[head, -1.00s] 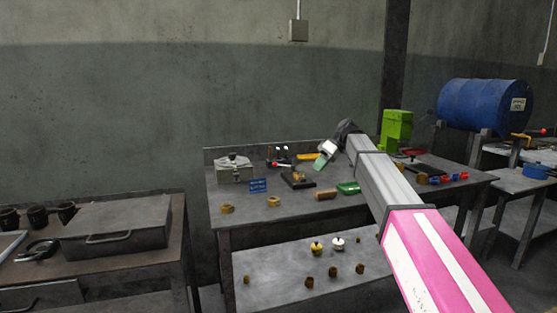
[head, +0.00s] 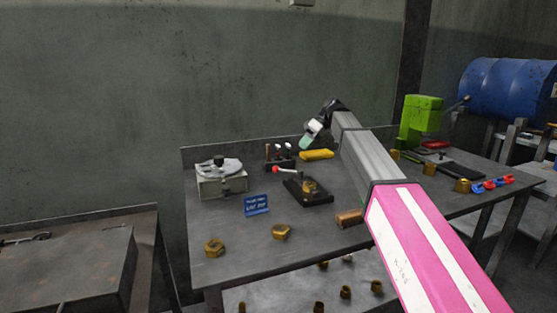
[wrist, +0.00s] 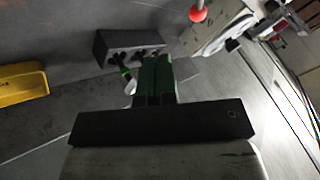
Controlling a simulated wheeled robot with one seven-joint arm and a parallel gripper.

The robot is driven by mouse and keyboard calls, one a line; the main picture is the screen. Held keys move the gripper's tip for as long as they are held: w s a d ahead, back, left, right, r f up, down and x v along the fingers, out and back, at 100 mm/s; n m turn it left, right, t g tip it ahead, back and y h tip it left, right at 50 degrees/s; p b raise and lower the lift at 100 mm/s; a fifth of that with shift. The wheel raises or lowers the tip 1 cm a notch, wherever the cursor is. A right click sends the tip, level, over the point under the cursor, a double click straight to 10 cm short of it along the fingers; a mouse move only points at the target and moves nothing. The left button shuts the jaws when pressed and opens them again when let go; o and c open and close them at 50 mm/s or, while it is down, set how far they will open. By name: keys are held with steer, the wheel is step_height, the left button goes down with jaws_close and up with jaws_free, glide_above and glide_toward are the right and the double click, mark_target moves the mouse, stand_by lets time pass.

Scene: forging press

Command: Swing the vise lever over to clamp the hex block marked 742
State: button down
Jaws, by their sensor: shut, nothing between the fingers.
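The vise (head: 318,196) is a dark base plate on the grey table in the head view. A brass hex block (head: 309,187) sits on it; no marking is readable. The vise lever's red knob (head: 277,170) points to the left and back of the plate; a red knob also shows at the top of the wrist view (wrist: 198,12). My gripper (head: 304,142) hangs above the back of the table, behind and above the vise, apart from the lever. Its green fingers (wrist: 153,80) are shut and empty in the wrist view.
A dark rack (head: 279,162) of small tools and a yellow object (head: 317,155) stand behind the vise. A pale box with a round top (head: 220,178) and a blue sign (head: 256,205) are to the left. Two brass nuts (head: 280,232) lie in front. A green machine (head: 420,122) stands right.

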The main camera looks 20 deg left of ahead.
steer(key=shift+w+a, duration=0.2)
steer(key=shift+w, duration=0.15)
steer(key=x, duration=0.9)
steer(key=shift+s+a+f, duration=0.1)
steer(key=shift+s+f, duration=0.05)
steer(key=shift+s, duration=0.05)
steer(key=s, duration=0.1)
steer(key=s+a, duration=0.1)
steer(key=s, duration=0.1)
steer(key=shift+s+a, duration=0.2)
steer(key=shift+s, duration=0.2)
steer(key=shift+a, duration=0.1)
